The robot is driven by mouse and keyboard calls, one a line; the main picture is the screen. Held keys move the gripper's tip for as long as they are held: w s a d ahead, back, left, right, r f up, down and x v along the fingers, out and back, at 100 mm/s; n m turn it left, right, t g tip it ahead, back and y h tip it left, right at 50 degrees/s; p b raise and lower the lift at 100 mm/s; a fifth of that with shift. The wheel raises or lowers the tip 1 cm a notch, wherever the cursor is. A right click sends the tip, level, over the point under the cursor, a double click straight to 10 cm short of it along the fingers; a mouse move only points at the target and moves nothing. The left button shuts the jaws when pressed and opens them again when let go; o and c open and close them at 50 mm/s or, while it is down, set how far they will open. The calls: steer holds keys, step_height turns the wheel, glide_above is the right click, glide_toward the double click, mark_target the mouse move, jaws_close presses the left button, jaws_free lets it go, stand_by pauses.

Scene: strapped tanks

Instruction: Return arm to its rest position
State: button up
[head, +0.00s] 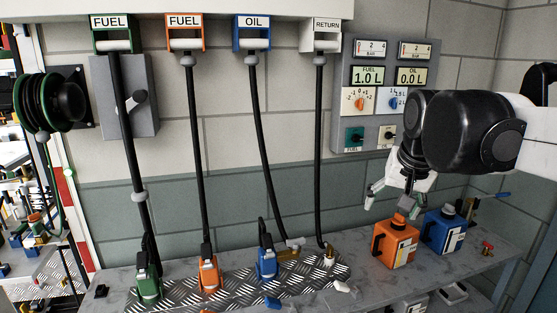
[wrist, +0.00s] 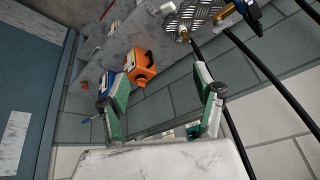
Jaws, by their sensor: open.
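My gripper (head: 390,194) is at the right of the head view, in front of the wall and just above the bench, near the orange canister (head: 397,243). In the wrist view my gripper (wrist: 160,92) shows its two green-and-grey fingers spread apart, with nothing between the tips. The orange canister also shows in the wrist view (wrist: 139,66), beyond the fingers. A blue canister (head: 443,230) stands to the right of the orange one on the bench. Part of my arm hides some of the control panel.
The bench (head: 345,262) carries a metal tread plate (head: 185,294) with green, orange and blue nozzles on hanging hoses. The control panel (head: 372,128) reads FUEL 1.0 L and 0.0 L. A hose reel (head: 62,102) is on the left. Bare wall lies between the hoses.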

steer(key=s+a+f+n+t, duration=0.1)
steer(key=s+a+f+n, duration=0.2)
steer(key=s+f, duration=1)
steer(key=s+a, duration=0.1)
steer(key=s, duration=0.4)
steer(key=shift+f+t+b, duration=0.35)
steer(key=shift+f+t, duration=0.05)
